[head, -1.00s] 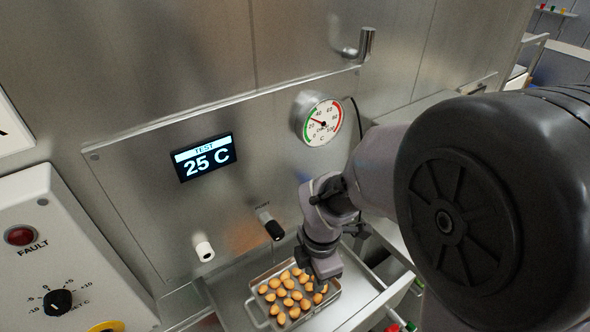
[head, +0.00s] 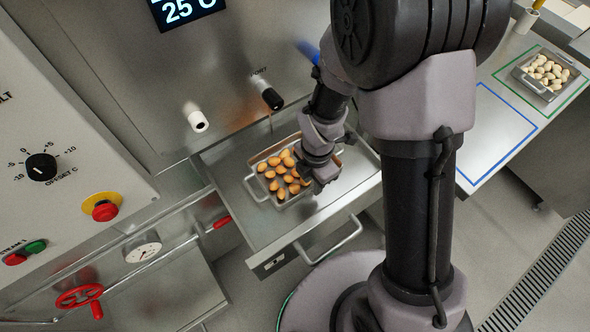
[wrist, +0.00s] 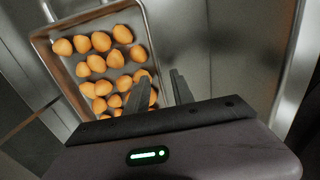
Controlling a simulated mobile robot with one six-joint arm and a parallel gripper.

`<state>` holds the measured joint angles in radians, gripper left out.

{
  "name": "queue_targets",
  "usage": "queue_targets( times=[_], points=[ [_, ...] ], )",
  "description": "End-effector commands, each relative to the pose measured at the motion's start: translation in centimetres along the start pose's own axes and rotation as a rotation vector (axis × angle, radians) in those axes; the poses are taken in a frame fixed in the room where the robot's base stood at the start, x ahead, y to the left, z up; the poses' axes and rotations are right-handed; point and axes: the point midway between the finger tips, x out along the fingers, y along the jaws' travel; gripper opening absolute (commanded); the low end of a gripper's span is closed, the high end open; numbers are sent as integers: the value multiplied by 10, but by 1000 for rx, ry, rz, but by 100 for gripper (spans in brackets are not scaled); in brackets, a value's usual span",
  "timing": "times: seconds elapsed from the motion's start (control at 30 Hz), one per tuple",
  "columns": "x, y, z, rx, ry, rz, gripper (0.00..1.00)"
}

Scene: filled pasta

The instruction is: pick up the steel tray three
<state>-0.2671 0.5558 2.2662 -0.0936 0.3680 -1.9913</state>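A steel tray (head: 283,206) with several golden-brown filled pasta pieces sits in the pulled-out metal drawer (head: 232,160). It also shows at the upper left of the wrist view (wrist: 138,30). No number is readable on it. My gripper (head: 322,184) is low over the tray's right side in the head view and hides part of that side. In the wrist view, the two fingers (wrist: 160,84) are apart, with the tray's right wall running between them. A gap shows between the fingers; contact with the wall cannot be made out.
A second steel tray (head: 536,88) with pale pieces stands inside a green outline on the right-hand counter. An empty blue outline (head: 497,130) is beside it. A black spout (head: 271,99) and a white spout (head: 197,121) stick out above the drawer. A drawer handle (head: 330,240) faces front.

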Motion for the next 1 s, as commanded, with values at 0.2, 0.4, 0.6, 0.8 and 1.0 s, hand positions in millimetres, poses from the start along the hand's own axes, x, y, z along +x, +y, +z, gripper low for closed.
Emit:
queue_targets(
  times=[0.2,0.4,0.6,0.8,1.0],
  points=[
    [25,-1,0,2,1,-1,29],
    [24,-1,0,1,1,-1,8],
    [24,-1,0,1,1,-1,0],
    [24,-1,0,1,1,-1,0],
    [24,-1,0,1,1,-1,0]
  ],
)
